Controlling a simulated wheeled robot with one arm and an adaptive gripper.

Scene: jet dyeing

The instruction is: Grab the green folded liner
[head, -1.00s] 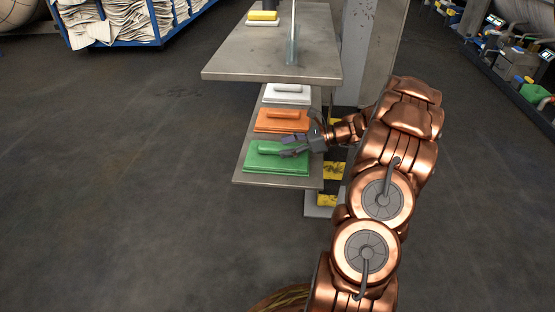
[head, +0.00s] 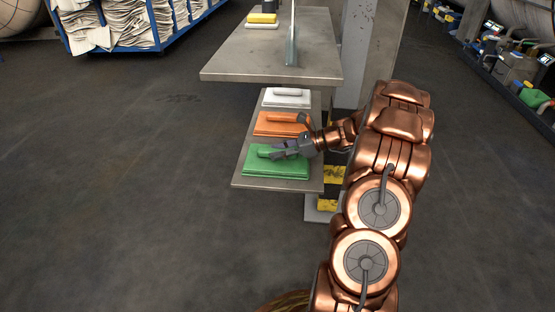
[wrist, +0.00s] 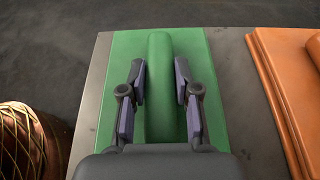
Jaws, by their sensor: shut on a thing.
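The green folded liner (head: 270,164) lies flat at the near end of the lower grey shelf, with a rolled ridge along its top. My gripper (head: 275,154) is over it, reaching in from the right. In the wrist view, the two fingers of my gripper (wrist: 160,92) stand on either side of the ridge of the green liner (wrist: 160,60) and are shut on it. The liner still appears to rest on the shelf. The palm hides the near end of the ridge in the wrist view.
An orange liner (head: 280,122) and a white liner (head: 287,96) lie behind the green one on the lower shelf (head: 245,182). A grey upper tabletop (head: 265,66) overhangs the far part. A blue cart (head: 150,42) stands at the back left. Floor to the left is clear.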

